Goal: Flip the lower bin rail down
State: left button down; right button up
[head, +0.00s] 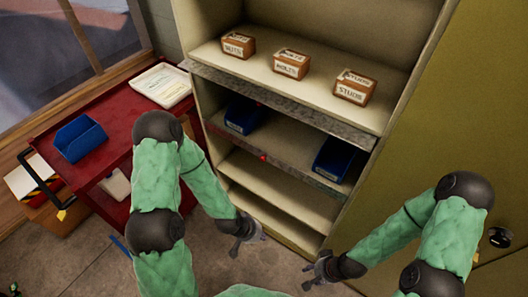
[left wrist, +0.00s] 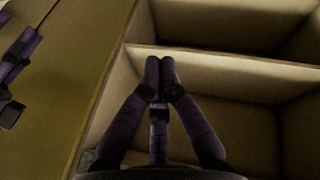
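The cabinet (head: 285,85) has several shelves. The lower bin rail (head: 285,167) is a thin strip with a red spot, running across the front of the shelf that holds two blue bins. My left gripper (head: 250,236) is in front of the cabinet, below this rail and apart from it. In the left wrist view its fingertips (left wrist: 161,75) are together with nothing visible between them, and bare shelves lie beyond. My right gripper (head: 316,271) is lower and to the right, near the cabinet's bottom front. Its fingers are too small to read.
A left blue bin (head: 244,115) and a right blue bin (head: 334,157) stand above the rail. Brown boxes (head: 291,64) sit on the shelf above. A red cart (head: 110,140) stands left of the cabinet. A yellowish panel (head: 470,110) is at the right. The lower shelves are empty.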

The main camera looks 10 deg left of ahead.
pick_arm(q)
jog(key=w+a+r+m+t+p, duration=0.2)
jog(key=w+a+r+m+t, duration=0.2)
jog(key=w+r, duration=0.85)
notch_tip(320, 180, up, 14)
jog(key=m+t+h+p, duration=0.1)
jog(key=m+t+p, duration=0.1)
jog(key=m+t, duration=0.25)
send_over(263, 159)
jog(key=s+a, duration=0.2)
jog(key=s, duration=0.3)
jog(key=shift+d+g, duration=0.25)
jog(key=shift+g, duration=0.2)
pick_arm(e)
notch_tip(263, 159, up, 4)
jog(key=shift+r, duration=0.1)
pick_arm(q)
jog(key=shift+w+f, duration=0.1)
jog(key=b+x, duration=0.3)
jog(key=x, duration=0.7)
jog(key=shift+d+f+b, duration=0.15)
jog(key=shift+f+b, duration=0.1)
jog(key=shift+b, duration=0.15)
jog(key=shift+s+a+f+b, duration=0.4)
jog(key=shift+s+a+f, duration=0.55)
jog(key=shift+s+a, duration=0.25)
pick_arm(e)
jog(key=shift+f, duration=2.2)
pick_arm(q)
jog(key=shift+s, duration=0.1)
